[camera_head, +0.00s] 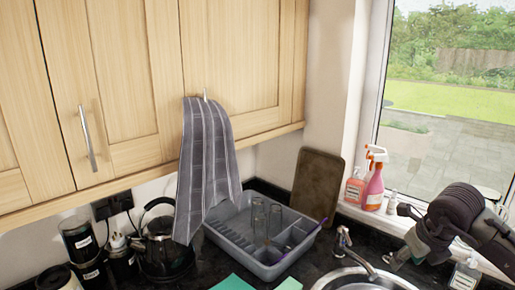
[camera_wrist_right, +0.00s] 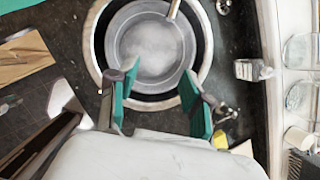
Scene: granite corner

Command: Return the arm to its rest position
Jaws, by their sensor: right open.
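My right gripper (camera_head: 397,256) is at the right side of the head view, beside the sink and in front of the window sill. In the right wrist view its two teal-padded fingers (camera_wrist_right: 160,95) are spread apart with nothing between them. Below them in that view lies the round sink (camera_wrist_right: 100,62) with a grey round basin. My right arm (camera_head: 462,215) is bent and comes in from the right edge. My left arm and gripper do not show.
A grey dish rack (camera_head: 232,236) with glasses stands left of the sink tap (camera_head: 345,241). Spray bottles (camera_head: 374,185) and small items line the sill near my right arm. A striped towel (camera_head: 207,165) hangs from a cupboard. A kettle (camera_head: 160,245) stands at left.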

